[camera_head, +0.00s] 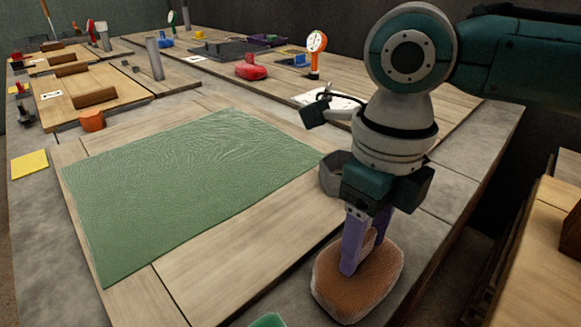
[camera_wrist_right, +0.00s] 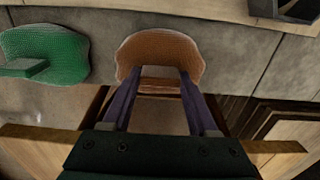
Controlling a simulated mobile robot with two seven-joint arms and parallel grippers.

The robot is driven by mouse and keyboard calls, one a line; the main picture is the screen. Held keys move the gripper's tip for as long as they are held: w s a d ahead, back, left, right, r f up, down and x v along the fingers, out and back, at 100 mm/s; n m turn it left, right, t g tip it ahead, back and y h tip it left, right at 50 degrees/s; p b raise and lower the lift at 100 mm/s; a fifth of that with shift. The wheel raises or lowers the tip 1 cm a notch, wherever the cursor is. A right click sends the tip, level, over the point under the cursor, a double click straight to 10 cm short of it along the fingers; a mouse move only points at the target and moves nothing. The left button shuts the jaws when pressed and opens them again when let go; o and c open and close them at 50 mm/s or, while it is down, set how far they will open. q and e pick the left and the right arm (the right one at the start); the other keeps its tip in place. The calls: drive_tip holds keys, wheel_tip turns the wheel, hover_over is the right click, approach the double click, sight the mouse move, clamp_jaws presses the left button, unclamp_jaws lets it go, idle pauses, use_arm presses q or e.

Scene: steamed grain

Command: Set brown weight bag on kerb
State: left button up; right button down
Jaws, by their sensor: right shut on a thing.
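The brown weight bag (camera_head: 372,285) is a rounded, mesh-textured bag at the lower right of the head view, over the grey stone kerb (camera_head: 432,235). My right gripper (camera_head: 358,258) points down and is shut on the bag, with its purple fingers against it. In the right wrist view the bag (camera_wrist_right: 160,48) shows at the far ends of the fingers, above the kerb (camera_wrist_right: 235,60). I cannot tell whether the bag's underside touches the stone. My left gripper is not in view.
A green bag (camera_wrist_right: 45,55) lies on the kerb beside the brown one; its edge shows in the head view (camera_head: 268,320). A green mat (camera_head: 190,185) covers the wooden boards. A red object (camera_head: 250,70) and orange gauge (camera_head: 316,50) stand farther back.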

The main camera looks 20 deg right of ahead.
drive_tip(key=shift+c, duration=0.8)
unclamp_jaws()
wheel_tip(320, 180, up, 12)
drive_tip(key=p, duration=0.4)
drive_tip(key=s+a+f+m+t+y, duration=0.1)
drive_tip(key=s+a+f+m+y, duration=0.25)
drive_tip(key=m, duration=0.65)
drive_tip(key=s+a+f+m+t, duration=0.2)
drive_tip(key=s+a+f+m, duration=0.15)
drive_tip(key=a+m, duration=0.45)
drive_tip(key=s+d+m+h, duration=0.1)
drive_tip(key=s+d+m, duration=0.3)
drive_tip(key=m, duration=0.6)
drive_tip(key=s+d+m+h, duration=0.2)
drive_tip(key=s+d+m, duration=0.2)
drive_tip(key=d+m, duration=0.3)
drive_tip(key=f+m, duration=0.1)
drive_tip(key=m, duration=0.2)
drive_tip(key=shift+m+t, duration=0.3)
drive_tip(key=shift+m, duration=0.1)
drive_tip(key=shift+d, duration=0.1)
